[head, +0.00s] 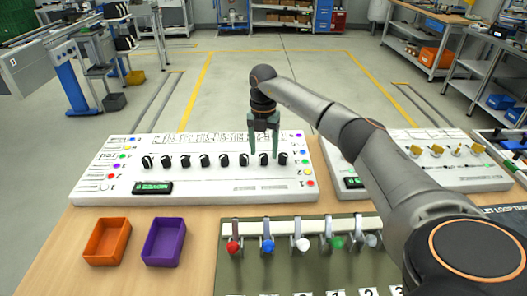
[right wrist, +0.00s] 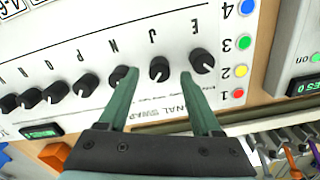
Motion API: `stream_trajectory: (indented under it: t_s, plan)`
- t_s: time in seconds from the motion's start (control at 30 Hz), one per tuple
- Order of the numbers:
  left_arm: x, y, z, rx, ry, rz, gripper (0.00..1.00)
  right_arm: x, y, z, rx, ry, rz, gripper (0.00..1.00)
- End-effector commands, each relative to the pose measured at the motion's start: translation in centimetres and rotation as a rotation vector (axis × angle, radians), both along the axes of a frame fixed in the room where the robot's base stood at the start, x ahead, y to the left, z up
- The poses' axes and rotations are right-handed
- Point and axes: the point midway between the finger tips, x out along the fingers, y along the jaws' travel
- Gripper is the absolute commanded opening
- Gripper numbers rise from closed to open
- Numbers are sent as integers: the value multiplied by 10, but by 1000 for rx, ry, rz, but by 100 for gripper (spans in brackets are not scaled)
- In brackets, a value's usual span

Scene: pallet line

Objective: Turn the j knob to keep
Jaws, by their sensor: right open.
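The white panel (head: 110,185) stands on the table with a row of several black knobs under small letters. The j knob (right wrist: 160,68) is black with a pale pointer mark; its letter shows beside it in the right wrist view. In the head view it is the second knob from the right (head: 264,160). My right gripper (head: 264,154) points down over the panel. In the right wrist view its open green fingers (right wrist: 159,76) stand on either side of the j knob, with gaps. Contact cannot be told. The pointer's target word "keep" is not readable. My left gripper is not in view.
The E knob (right wrist: 203,60) sits close to one finger, and another knob (right wrist: 122,77) is close to the other. Coloured buttons (right wrist: 243,42) line the panel's end. A second panel (head: 400,150), an orange tray (head: 107,260), a purple tray (head: 163,260) and a lever board (head: 265,275) are nearby.

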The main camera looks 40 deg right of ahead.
Motion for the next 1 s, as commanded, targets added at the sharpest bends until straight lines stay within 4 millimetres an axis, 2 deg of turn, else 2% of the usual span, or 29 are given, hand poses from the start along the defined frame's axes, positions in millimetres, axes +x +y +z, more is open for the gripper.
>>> stream_trajectory:
  t_s: [0.13,0.47,1.0]
  plan:
    - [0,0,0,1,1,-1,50,0,0,-12,1,1,0,66]
    - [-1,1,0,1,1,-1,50,0,0,-14,0,-1,0,65]
    - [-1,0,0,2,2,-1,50,0,0,-14,0,0,0,4]
